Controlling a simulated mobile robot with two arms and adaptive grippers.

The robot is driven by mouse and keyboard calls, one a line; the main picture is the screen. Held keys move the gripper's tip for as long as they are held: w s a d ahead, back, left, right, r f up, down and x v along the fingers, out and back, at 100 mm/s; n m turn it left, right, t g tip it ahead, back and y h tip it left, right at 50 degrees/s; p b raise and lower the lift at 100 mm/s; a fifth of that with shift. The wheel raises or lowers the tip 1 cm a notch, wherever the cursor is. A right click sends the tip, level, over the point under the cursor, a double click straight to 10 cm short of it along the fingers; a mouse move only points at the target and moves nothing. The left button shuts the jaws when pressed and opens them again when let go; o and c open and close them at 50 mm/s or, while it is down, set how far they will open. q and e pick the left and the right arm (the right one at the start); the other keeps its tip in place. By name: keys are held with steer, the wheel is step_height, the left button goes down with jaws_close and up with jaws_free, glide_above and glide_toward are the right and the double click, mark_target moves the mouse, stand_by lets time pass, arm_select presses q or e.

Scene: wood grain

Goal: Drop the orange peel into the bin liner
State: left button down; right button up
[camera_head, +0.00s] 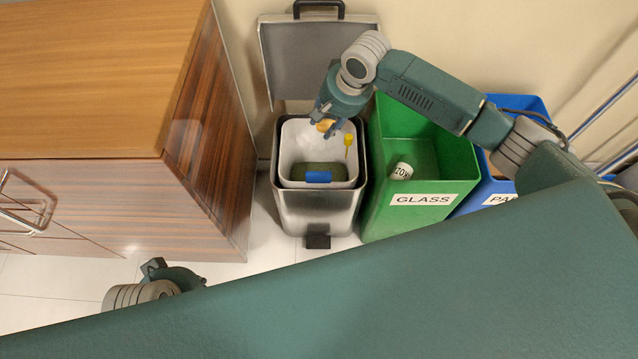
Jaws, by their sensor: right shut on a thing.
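The orange peel (324,125) is a small orange piece held in my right gripper (327,128), which is shut on it. The gripper hangs over the back part of the open bin. The white bin liner (287,150) lines the metal pedal bin (318,212), below the gripper. The height of the peel above the liner is hard to judge. My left gripper (178,274) is low at the left, mostly hidden behind my own body, and its fingers are not clear.
The bin's grey lid (305,60) stands open at the back. A yellow item (348,143) and a blue and green item (318,177) are in the bin. A green glass bin (400,215) and a blue bin (478,197) stand right; a wooden cabinet (90,70) stands left.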

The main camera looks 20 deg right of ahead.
arm_select(q)
steer(key=shift+b+v, duration=0.4)
steer(key=shift+v, duration=0.95)
arm_select(e)
steer(key=shift+f, duration=0.35)
arm_select(q)
steer(key=shift+a, duration=0.1)
arm_select(e)
steer(key=o, duration=0.9)
steer(key=v, duration=1.2)
steer(key=shift+a, duration=0.1)
